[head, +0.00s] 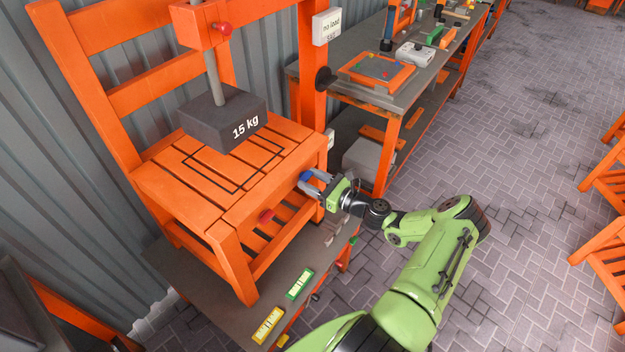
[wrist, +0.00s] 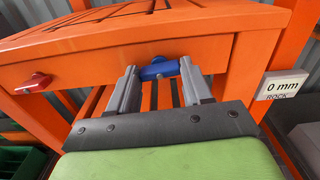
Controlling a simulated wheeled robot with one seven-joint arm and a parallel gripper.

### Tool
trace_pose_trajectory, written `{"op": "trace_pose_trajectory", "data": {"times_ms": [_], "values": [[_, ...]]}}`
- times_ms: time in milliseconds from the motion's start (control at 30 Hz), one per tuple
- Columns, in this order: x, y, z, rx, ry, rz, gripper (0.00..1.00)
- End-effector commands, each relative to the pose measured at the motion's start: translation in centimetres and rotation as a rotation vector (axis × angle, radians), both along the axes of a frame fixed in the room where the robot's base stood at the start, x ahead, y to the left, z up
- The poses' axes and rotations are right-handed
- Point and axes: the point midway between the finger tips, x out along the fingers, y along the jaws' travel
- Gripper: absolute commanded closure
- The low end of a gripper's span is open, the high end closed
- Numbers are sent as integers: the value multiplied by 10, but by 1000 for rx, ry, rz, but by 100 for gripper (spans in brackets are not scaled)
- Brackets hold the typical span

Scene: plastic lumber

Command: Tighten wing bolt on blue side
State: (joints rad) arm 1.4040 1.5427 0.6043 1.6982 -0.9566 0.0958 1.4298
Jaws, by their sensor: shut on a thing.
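The blue wing bolt (wrist: 158,69) sits on the orange front rail of the chair seat, towards the right in the wrist view. My gripper (wrist: 160,72) has its two grey fingers on either side of the bolt and is shut on it. In the head view my gripper (head: 316,184) reaches the seat's right side, and a bit of the blue bolt (head: 306,176) shows there. A red wing bolt (wrist: 34,83) is on the same rail at the left; it also shows in the head view (head: 266,216). The orange chair (head: 225,195) stands upright on a grey bench.
A dark 15 kg weight (head: 222,118) on a rod is above the seat. A sign reading "0 mm ROCK" (wrist: 281,85) is right of the bolt. Yellow and green levels (head: 268,325) lie on the bench's front.

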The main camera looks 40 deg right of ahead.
Motion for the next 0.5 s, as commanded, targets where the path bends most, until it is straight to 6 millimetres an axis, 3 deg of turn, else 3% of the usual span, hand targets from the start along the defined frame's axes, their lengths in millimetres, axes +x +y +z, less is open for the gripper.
{"op": "trace_pose_trajectory", "data": {"times_ms": [333,367,500], "values": [[0,0,-1,2,2,1,81],[0,0,0,2,1,1,48],[0,0,0,1,0,0,26]]}}
